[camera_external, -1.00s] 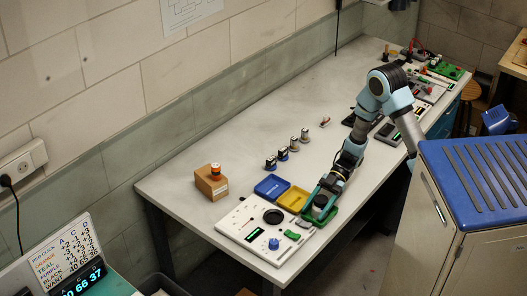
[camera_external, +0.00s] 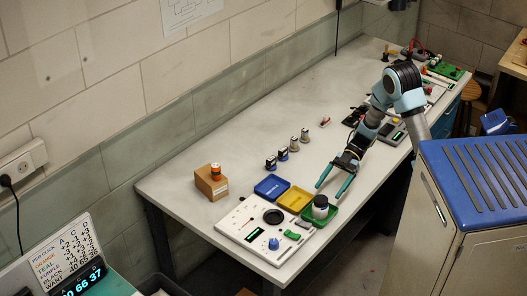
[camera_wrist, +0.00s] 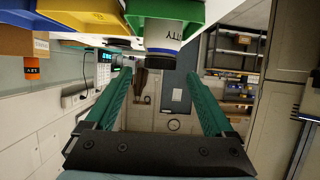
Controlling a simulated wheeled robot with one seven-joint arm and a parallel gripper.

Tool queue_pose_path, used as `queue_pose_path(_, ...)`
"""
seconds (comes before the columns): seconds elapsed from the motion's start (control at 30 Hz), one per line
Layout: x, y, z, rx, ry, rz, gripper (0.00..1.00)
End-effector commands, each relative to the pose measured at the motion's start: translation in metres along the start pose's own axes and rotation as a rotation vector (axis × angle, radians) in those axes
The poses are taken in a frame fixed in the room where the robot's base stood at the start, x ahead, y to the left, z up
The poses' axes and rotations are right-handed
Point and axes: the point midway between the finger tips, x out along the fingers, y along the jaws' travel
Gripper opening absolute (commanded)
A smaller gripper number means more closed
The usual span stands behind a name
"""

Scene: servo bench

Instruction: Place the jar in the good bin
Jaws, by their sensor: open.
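The jar (camera_external: 320,207), pale with a dark lid, stands upright in the green bin (camera_external: 334,214) near the front edge of the bench. My gripper (camera_external: 330,191) is open and empty, behind the green bin and apart from the jar. Its two teal fingers are spread in the wrist view (camera_wrist: 158,78). Any label on the bin cannot be read.
A yellow bin (camera_external: 294,200) and a blue bin (camera_external: 271,187) stand in a row left of the green one. A white panel (camera_external: 250,236) with a blue knob lies in front. Several small items (camera_external: 283,153) and an orange-topped box (camera_external: 211,184) stand farther back.

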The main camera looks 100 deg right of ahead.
Motion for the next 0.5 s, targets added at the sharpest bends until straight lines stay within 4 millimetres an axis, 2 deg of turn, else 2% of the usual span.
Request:
queue_pose_path(0.1,-0.017,0.001,0.002,-0.001,-0.002,0.002,0.88)
queue_pose_path(0.2,-0.025,0.000,0.001,0.000,0.000,0.001,0.88)
queue_pose_path(0.5,-0.030,0.000,0.000,0.000,-0.001,0.000,0.88)
